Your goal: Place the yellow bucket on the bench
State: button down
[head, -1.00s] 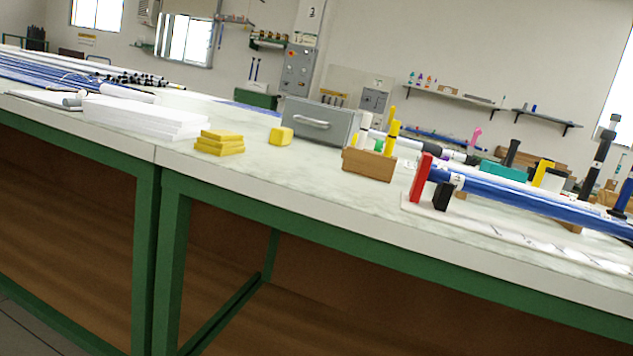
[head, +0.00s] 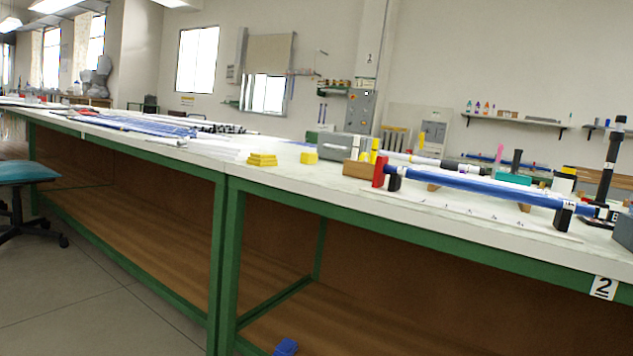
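The bench (head: 270,177) runs across the head view with a pale top and a green frame. No yellow bucket shows in this view. Small yellow blocks sit on the bench top: a stack of flat ones (head: 262,160) and a single block (head: 309,157). My gripper is not in view.
A long blue rod (head: 480,184) lies in a holder along the right of the bench, by a grey box (head: 340,146). White and blue rods (head: 140,124) lie at the far left. A teal stool (head: 28,172) stands on open floor (head: 110,290). A small blue object (head: 286,347) lies below the bench.

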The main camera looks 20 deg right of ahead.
aim_at(318, 176)
jog(key=z, duration=0.3)
jog(key=k, duration=0.15)
jog(key=z, duration=0.65)
jog(key=i, duration=1)
jog(key=z, duration=0.1)
